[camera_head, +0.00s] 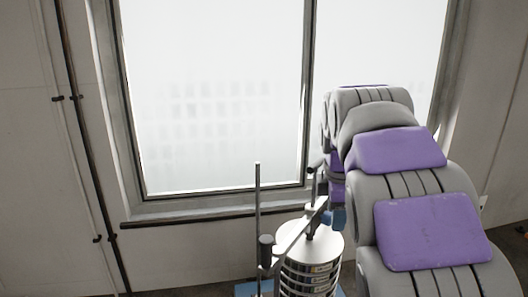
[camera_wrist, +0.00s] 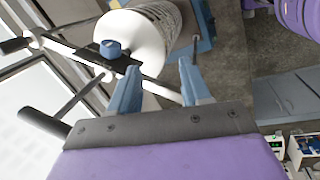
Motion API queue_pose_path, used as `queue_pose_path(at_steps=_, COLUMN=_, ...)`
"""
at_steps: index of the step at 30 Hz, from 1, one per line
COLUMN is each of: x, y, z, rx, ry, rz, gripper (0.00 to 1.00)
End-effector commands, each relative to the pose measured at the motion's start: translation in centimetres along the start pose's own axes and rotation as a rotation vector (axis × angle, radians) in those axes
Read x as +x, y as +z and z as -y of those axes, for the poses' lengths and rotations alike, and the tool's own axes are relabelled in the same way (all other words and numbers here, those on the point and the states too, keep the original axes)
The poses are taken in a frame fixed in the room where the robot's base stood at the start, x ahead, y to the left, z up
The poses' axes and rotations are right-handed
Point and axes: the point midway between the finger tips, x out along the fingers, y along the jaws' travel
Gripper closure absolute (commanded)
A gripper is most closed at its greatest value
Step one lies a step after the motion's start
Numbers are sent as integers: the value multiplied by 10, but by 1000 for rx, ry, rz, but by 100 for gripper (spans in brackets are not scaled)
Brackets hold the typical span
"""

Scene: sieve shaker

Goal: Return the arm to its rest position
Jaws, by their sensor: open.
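My gripper (camera_wrist: 158,88) shows in the wrist view with its two blue fingers apart and nothing between them. Beyond the fingertips stands the sieve shaker, with a stack of round sieves (camera_wrist: 160,18) under a white lid (camera_wrist: 128,40). A dark clamp bar with a blue knob (camera_wrist: 110,48) lies across the lid. In the head view the sieve stack (camera_head: 310,273) is at the bottom centre, beside my grey and purple arm. My gripper is mostly hidden behind my arm there, near the top of the shaker.
The shaker's upright rod (camera_head: 258,215) rises left of the stack, with a black handle (camera_head: 266,250) near it. A large window (camera_head: 215,100) is behind. In the wrist view, bare floor (camera_wrist: 245,60) lies right of the shaker, and equipment (camera_wrist: 300,150) stands at the lower right.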

Motion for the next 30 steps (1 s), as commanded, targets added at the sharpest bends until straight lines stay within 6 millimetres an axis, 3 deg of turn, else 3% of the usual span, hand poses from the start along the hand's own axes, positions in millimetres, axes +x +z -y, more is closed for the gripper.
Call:
queue_pose_path(at_steps=1, x=13, y=1, z=14, rx=49, ry=-16, rz=0, gripper=53)
queue_pose_path(at_steps=17, x=99, y=6, z=143, rx=605, ry=-147, rz=22, gripper=53)
queue_pose_path(at_steps=30, x=180, y=0, z=268, rx=1019, ry=-257, rz=89, gripper=53)
